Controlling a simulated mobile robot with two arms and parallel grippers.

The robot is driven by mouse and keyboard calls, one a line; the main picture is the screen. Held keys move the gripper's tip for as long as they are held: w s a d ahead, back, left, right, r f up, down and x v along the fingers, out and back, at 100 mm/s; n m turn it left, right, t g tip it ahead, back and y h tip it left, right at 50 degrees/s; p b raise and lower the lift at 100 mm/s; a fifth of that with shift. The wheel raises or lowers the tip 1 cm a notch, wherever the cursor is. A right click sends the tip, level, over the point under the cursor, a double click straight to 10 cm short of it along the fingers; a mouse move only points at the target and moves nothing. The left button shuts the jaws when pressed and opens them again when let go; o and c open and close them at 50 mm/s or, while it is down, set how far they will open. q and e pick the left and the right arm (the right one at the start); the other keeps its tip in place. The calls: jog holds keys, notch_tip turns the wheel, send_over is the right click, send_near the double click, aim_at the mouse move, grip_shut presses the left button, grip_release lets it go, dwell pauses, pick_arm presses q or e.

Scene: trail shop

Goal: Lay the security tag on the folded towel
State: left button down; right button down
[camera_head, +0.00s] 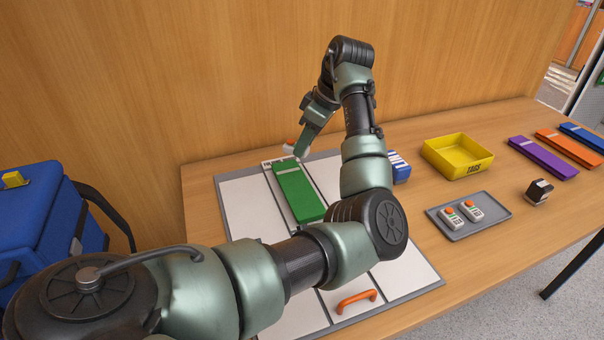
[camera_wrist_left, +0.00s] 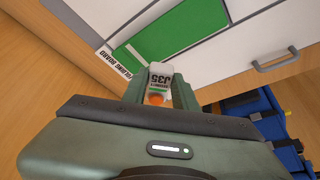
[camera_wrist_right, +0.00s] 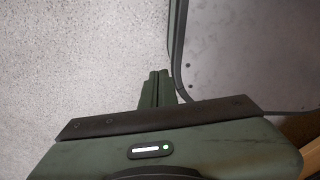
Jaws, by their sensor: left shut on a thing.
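The green folded towel (camera_head: 299,190) lies flat on a white-panelled folding board (camera_head: 246,203); it also shows in the left wrist view (camera_wrist_left: 185,32). My left gripper (camera_head: 301,149) is over the far end of the towel, pointing down. It is shut on a white security tag (camera_wrist_left: 160,78) with an orange button, printed "J35". The tag (camera_head: 289,147) shows only partly in the head view. Whether it touches the towel, I cannot tell. My right gripper (camera_wrist_right: 158,87) shows only in its wrist view, with its fingers together and empty, above a grey floor.
A grey tray (camera_head: 462,231) with two more tags, a yellow bin (camera_head: 453,171) marked TAGS and a small black device (camera_head: 539,191) stand to the right. Purple (camera_head: 543,157), orange (camera_head: 570,145) and blue folded pieces lie beyond. A blue bag (camera_head: 40,226) is at left. A wooden wall stands close behind.

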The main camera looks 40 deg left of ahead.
aim_at(308, 154)
pick_arm(q)
notch_tip(308, 154, down, 6)
jog(key=shift+s+r, duration=0.1)
jog(key=shift+r, duration=0.15)
jog(key=shift+f+p, duration=0.4)
jog(key=shift+f, duration=2.25)
pick_arm(e)
jog(key=shift+s+a+r, duration=0.2)
jog(key=shift+a+r, duration=0.3)
jog(key=shift+a, duration=0.05)
pick_arm(q)
jog(key=shift+f, duration=0.1)
jog(key=c, duration=1.2)
grip_release()
jog(key=shift+o, duration=0.5)
pick_arm(e)
jog(key=shift+d, duration=0.25)
pick_arm(q)
jog(key=shift+r, duration=0.25)
jog(key=b+v, duration=0.1)
jog(key=v, duration=1)
jog(key=shift+r+b, duration=0.3)
jog(key=shift+r, duration=0.1)
pick_arm(e)
jog(key=shift+f, duration=0.8)
